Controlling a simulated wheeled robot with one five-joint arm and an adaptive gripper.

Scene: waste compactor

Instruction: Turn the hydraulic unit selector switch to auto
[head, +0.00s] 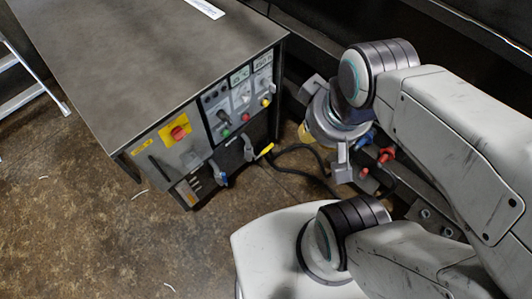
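The hydraulic unit (150,55) is a dark metal cabinet at the left and centre of the head view. Its front face carries a control panel (240,98) with small dials, switches and coloured buttons. A red knob on a yellow plate (174,129) sits left of that panel. Small dark and light switches show on the panel, but their labels and positions are too small to read, so I cannot tell which is the selector. My gripper (318,128) is right of the panel, apart from it. Its two grey fingers are spread wide and it looks empty; the tips are partly hidden.
Connectors with yellow (265,150) and blue (221,179) parts stick out low on the cabinet front. A dark hose (300,147) runs from there to the right. Red fittings (386,155) lie below my arm. Brown floor in front of the cabinet is mostly clear.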

